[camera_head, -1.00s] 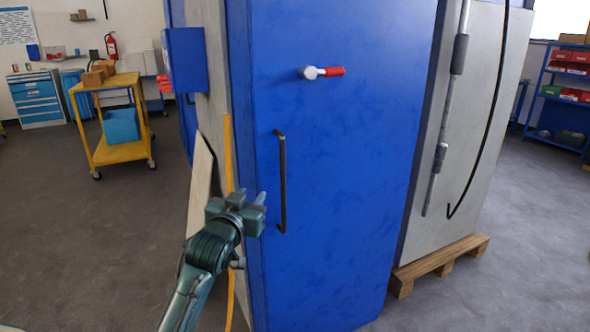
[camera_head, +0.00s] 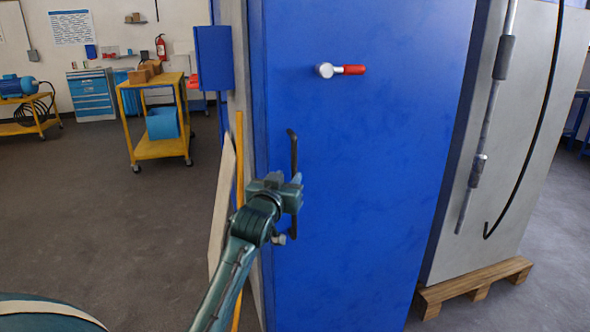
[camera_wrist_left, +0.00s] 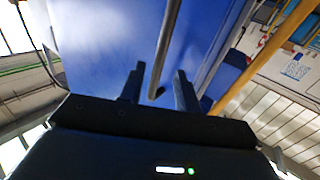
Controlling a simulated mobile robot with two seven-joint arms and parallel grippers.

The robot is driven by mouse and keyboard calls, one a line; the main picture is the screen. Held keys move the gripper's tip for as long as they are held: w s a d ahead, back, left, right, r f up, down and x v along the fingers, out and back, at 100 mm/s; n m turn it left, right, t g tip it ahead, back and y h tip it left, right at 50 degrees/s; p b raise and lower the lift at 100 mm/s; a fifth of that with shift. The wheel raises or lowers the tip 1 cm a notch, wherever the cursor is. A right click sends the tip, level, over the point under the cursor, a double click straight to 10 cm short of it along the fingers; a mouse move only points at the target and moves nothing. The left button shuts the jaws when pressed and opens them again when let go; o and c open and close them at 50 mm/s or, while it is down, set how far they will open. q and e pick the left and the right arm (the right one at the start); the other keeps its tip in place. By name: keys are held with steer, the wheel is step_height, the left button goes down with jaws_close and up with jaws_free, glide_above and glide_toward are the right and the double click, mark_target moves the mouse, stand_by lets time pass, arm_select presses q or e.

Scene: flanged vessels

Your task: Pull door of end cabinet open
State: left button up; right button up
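The end cabinet is tall and blue, and its door (camera_head: 365,180) is flush and closed in the head view. A dark vertical bar handle (camera_head: 293,150) is on the door's left side. A lever with a red grip (camera_head: 350,70) sits higher up. My left gripper (camera_head: 290,192) is at the lower half of the handle and hides part of it. In the left wrist view, its two fingers stand apart, with the bar handle (camera_wrist_left: 167,45) showing between them. I cannot tell whether either finger touches the bar. My right gripper is not in view.
A pale board (camera_head: 221,205) and a yellow strip (camera_head: 239,160) stand along the cabinet's left side. A grey unit on a wooden pallet (camera_head: 475,285) stands to the right. A yellow cart (camera_head: 160,148) is behind on the left.

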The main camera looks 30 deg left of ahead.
mark_target(293, 170)
arm_select(q)
steer(key=shift+x, duration=3.1)
steer(key=shift+c, duration=0.4)
jaws_close()
